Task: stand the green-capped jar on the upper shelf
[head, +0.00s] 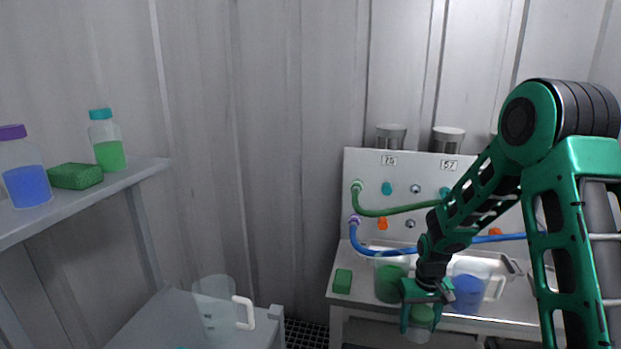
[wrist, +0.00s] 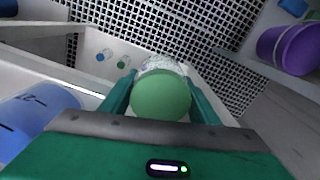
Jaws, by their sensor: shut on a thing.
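My gripper (head: 421,312) is shut on the green-capped jar (head: 418,334), low in front of the bench. In the wrist view the round green cap (wrist: 161,95) sits between the two fingers (wrist: 160,98), with a little of the clear body showing behind it. What the jar contains is hard to make out. The upper shelf (head: 142,172) is at the left, well away from my gripper.
A clear jug (head: 214,304) stands on a lower grey surface (head: 148,326) below the shelf. The bench (head: 342,301) holds a green block (head: 342,281), a green-filled jug (head: 390,284), a blue-filled jug (head: 467,293) and trays. Green and blue hoses (head: 373,249) cross the panel behind.

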